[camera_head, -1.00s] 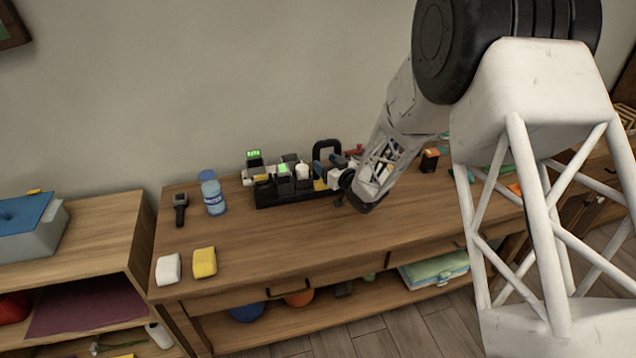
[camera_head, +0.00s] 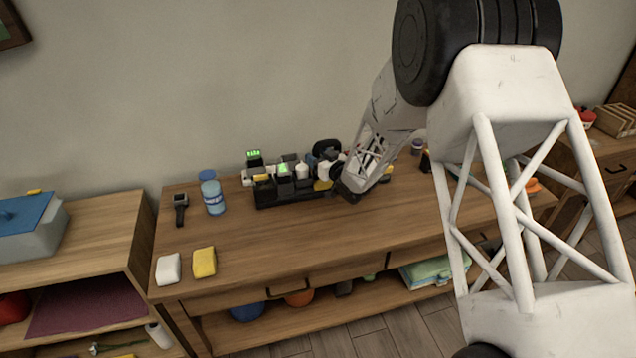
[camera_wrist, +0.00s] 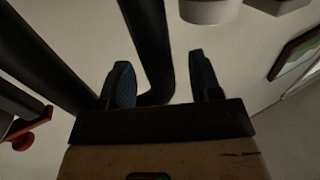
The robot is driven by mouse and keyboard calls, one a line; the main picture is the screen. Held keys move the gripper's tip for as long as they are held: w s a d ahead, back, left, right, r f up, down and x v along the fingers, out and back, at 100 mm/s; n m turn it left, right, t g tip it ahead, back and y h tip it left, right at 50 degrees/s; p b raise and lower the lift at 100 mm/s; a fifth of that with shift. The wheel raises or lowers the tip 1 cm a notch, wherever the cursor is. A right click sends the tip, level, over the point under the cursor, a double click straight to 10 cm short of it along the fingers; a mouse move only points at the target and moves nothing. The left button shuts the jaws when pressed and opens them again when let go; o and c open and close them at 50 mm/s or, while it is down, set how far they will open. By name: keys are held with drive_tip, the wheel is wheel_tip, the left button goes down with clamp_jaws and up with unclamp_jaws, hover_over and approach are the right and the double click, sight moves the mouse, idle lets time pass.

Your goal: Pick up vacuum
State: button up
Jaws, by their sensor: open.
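No thing can be named the vacuum for certain. A black loop-shaped handle (camera_head: 324,147) rises at the back of the table, behind a dark tray of small items; it may belong to the vacuum. My gripper (camera_wrist: 163,84) is open, its two dark blue fingers apart. In the wrist view a thick black curved bar (camera_wrist: 150,40), likely this handle, reaches down into the space between the fingers. I cannot tell whether it touches them. In the head view my arm and wrist hide the lower part of the handle and most of the gripper.
The dark tray (camera_head: 290,197) with several small items stands left of my gripper. A water bottle (camera_head: 213,194), a black watch-like item (camera_head: 180,208), a white block (camera_head: 168,269) and a yellow block (camera_head: 204,262) are farther left. The table's front middle is clear. The wall is close behind.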

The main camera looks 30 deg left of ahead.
drive_tip(key=shift+w+a, duration=0.15)
drive_tip(key=shift+a, duration=0.25)
clamp_jaws()
idle(0.4)
idle(0.5)
idle(0.5)
drive_tip(key=shift+r, duration=0.1)
